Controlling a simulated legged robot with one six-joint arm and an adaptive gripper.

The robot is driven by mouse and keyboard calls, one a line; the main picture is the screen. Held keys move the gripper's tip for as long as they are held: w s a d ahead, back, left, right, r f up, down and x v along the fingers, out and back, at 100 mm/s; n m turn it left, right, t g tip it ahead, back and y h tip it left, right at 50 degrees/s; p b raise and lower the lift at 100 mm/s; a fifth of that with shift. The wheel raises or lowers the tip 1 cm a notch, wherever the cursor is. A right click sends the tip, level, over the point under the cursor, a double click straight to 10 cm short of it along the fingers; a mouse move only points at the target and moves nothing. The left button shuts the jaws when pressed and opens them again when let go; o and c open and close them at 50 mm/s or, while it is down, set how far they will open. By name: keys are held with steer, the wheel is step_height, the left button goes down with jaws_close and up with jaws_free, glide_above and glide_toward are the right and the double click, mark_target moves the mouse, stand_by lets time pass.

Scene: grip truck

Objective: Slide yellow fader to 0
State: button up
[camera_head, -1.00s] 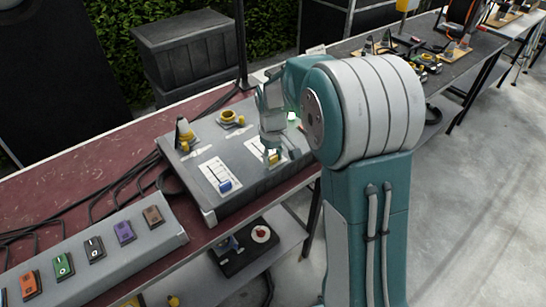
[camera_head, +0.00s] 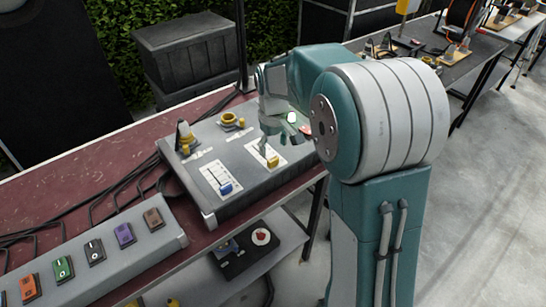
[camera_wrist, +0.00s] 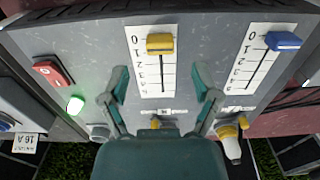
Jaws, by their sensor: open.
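The yellow fader (camera_head: 272,161) sits at the near end of its white scale on the grey control box (camera_head: 200,152). In the wrist view the yellow fader (camera_wrist: 160,43) is near the top of its slot, close to the 0 mark. My gripper (camera_wrist: 162,74) is open. Its two fingers are on either side of the scale, with the fader beyond the tips and apart from them. In the head view my gripper (camera_head: 269,141) is just behind the fader, over the box.
A blue fader (camera_wrist: 283,40) is on a parallel scale beside the yellow one. A red switch (camera_wrist: 52,71) and a lit green button (camera_wrist: 75,105) are on the other side. A yellow-and-grey connector (camera_wrist: 231,136) is close to one finger. A switch strip (camera_head: 95,255) lies at lower left.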

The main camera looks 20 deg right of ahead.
mark_target(274, 160)
step_height(274, 160, up, 6)
steer(key=shift+r, duration=0.2)
steer(key=shift+d, duration=0.1)
steer(key=s+r+m+t, duration=0.25)
steer(key=s+r, duration=0.35)
steer(key=s, duration=0.6)
steer(key=s+f+m+t, duration=0.2)
steer(key=s+t, duration=0.1)
steer(key=s, duration=1)
